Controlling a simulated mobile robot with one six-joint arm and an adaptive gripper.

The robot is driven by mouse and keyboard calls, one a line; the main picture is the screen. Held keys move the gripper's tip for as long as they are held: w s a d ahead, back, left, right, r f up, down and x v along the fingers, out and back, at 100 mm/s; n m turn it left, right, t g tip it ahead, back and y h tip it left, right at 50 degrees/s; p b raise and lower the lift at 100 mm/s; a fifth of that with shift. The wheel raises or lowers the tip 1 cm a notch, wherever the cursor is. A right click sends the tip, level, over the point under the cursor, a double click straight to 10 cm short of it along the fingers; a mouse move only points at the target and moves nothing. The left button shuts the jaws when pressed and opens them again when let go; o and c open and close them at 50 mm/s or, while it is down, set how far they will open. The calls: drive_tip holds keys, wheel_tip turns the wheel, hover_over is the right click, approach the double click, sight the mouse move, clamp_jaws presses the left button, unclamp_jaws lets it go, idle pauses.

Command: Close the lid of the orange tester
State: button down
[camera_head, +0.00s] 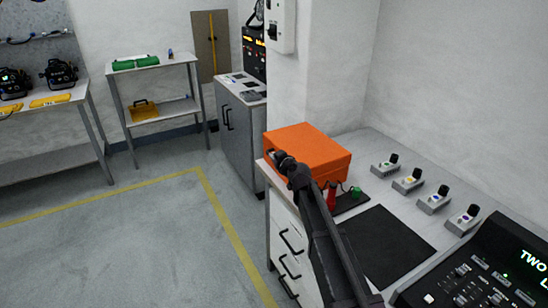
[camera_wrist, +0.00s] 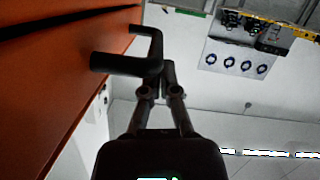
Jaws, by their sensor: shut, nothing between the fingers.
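The orange tester (camera_head: 312,146) is a box on the left end of the grey bench. Its orange top lies flat over the body in the head view, and the lid looks down or nearly so. In the wrist view its orange side (camera_wrist: 50,90) fills the left, with a dark line or gap along the upper left. A black U-shaped handle (camera_wrist: 128,64) stands out from that side. My gripper (camera_head: 284,160) is shut and empty at the tester's front left. In the wrist view my gripper (camera_wrist: 168,72) is close beside the handle; I cannot tell whether they touch.
A black mat (camera_head: 385,245) lies on the bench, with a red item (camera_head: 332,196) and a green item (camera_head: 355,191) near the tester. Several small switch boxes (camera_head: 408,181) line the back. A console (camera_head: 485,270) stands at the right. The floor (camera_head: 120,250) at left is clear.

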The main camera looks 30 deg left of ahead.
drive_tip(key=s+d+r+p, duration=0.5)
drive_tip(key=d, duration=0.3)
drive_tip(key=shift+s+r, duration=0.35)
drive_tip(key=shift+r, duration=0.05)
drive_tip(key=shift+d, duration=0.1)
idle(0.5)
drive_tip(key=d+f+m+g+h+p, duration=0.2)
drive_tip(key=d+f+m+h+p, duration=0.1)
drive_tip(key=d, duration=1.2)
drive_tip(key=d+f+m+g+h+p, duration=0.1)
drive_tip(key=d+f+m+h+p, duration=0.15)
drive_tip(key=d, duration=1.25)
drive_tip(key=s+d+m+g+h+p, duration=0.1)
drive_tip(key=s+d+m+h, duration=0.1)
drive_tip(key=d, duration=0.7)
drive_tip(key=s+d+m+g+h+p, duration=0.1)
drive_tip(key=s+d+m+g+h, duration=0.1)
drive_tip(key=s+d, duration=0.4)
drive_tip(key=s+d+m+g+h+p, duration=0.1)
drive_tip(key=s+d+m+g+h, duration=0.1)
drive_tip(key=d, duration=1)
drive_tip(key=shift+s+d+m+h+p, duration=0.1)
drive_tip(key=shift+s+m+h+p, duration=0.2)
drive_tip(key=shift+s+m+h, duration=0.65)
drive_tip(key=shift+s+m+y, duration=0.1)
drive_tip(key=shift+m+y, duration=0.2)
drive_tip(key=shift+m, duration=0.1)
